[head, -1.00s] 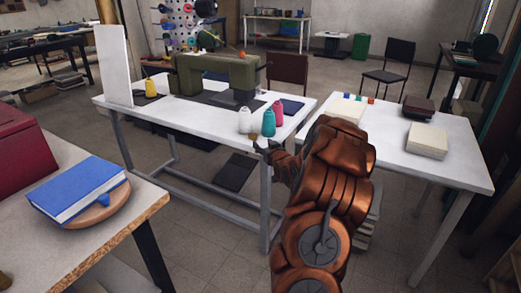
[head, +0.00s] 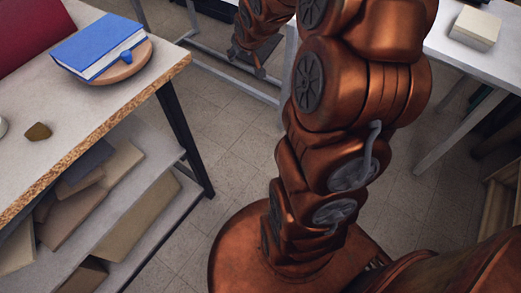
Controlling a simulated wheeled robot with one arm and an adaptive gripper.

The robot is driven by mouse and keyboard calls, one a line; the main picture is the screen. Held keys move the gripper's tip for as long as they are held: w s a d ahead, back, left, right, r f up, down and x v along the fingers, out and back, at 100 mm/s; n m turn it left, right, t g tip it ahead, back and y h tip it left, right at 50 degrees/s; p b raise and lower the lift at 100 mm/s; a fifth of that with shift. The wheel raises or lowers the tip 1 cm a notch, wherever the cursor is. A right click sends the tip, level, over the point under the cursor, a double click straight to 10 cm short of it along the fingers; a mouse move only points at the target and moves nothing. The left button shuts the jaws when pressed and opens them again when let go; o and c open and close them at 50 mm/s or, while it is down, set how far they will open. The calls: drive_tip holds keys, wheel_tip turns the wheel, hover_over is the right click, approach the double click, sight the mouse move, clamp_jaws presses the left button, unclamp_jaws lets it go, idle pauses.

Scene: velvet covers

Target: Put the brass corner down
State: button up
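My gripper (head: 248,58) is small at the end of my copper-coloured arm, in the upper middle of the head view, over the floor. Its fingers are too small and dark to show whether they are open or hold something. I cannot make out a brass corner for certain. A small brown-gold lump (head: 38,131) lies on the near-left table; I cannot tell what it is.
The near-left table (head: 80,105) has a rough chipboard edge and lower shelves with loose boards (head: 138,217). A dark red thing (head: 30,30) stands at its back. A white table with a cream block (head: 476,27) is at upper right. Tiled floor (head: 235,130) lies between.

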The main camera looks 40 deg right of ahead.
drive_tip(key=s+a+n+g+y, duration=0.1)
drive_tip(key=s+a+g, duration=0.3)
drive_tip(key=s+a, duration=0.8)
drive_tip(key=shift+s+r+g, duration=0.3)
drive_tip(key=shift+s+r, duration=0.15)
drive_tip(key=shift+s, duration=0.75)
drive_tip(key=s+a+g, duration=0.1)
drive_tip(key=s+a, duration=0.2)
drive_tip(key=s, duration=0.4)
drive_tip(key=s+a+r+g, duration=0.1)
drive_tip(key=s+a+g, duration=0.1)
drive_tip(key=s, duration=0.5)
drive_tip(key=s+a+r+n+g+y, duration=0.1)
drive_tip(key=s+a+g, duration=0.1)
drive_tip(key=s+a, duration=0.2)
drive_tip(key=shift+s+r, duration=0.15)
drive_tip(key=shift+s, duration=0.75)
drive_tip(key=shift+s+r, duration=0.1)
drive_tip(key=shift+s, duration=0.75)
drive_tip(key=shift+c, duration=0.5)
